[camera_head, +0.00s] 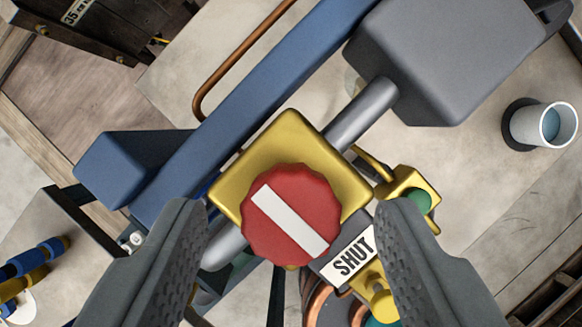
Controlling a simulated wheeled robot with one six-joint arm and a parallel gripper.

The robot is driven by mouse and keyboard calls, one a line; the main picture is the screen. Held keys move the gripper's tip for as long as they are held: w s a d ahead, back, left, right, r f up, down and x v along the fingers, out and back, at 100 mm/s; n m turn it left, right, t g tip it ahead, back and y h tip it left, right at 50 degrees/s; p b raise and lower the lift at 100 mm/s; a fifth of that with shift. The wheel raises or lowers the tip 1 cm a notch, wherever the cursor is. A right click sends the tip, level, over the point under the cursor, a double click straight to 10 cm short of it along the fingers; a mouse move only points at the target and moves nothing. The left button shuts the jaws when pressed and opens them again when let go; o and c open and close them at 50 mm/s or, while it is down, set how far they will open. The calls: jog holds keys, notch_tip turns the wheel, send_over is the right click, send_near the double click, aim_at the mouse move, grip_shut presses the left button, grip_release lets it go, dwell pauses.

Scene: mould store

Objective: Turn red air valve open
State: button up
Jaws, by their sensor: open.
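The red air valve (262,233) is a round red knob with a scalloped edge and a white bar across its face. It sits on a yellow valve body (290,136) fixed on a grey pipe (362,114). The white bar slants from upper left to lower right, crosswise to the pipe. A "SHUT" label (354,254) lies to the lower right of the knob. My gripper (291,222) is open, with one finger on each side of the knob. Gaps show between the fingers and the knob, so it is not gripped. How far the fingertips reach in depth is hard to tell.
A blue beam (270,85) runs diagonally behind the valve. A grey box (445,55) stands at the upper right. A small yellow fitting with a green button (417,201) is close to the right finger. A cup (545,125) stands at the far right.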

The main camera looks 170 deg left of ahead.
jog(key=shift+w+f, duration=0.2)
jog(key=shift+f, duration=0.35)
jog(key=c, duration=1)
jog(key=shift+o, duration=0.2)
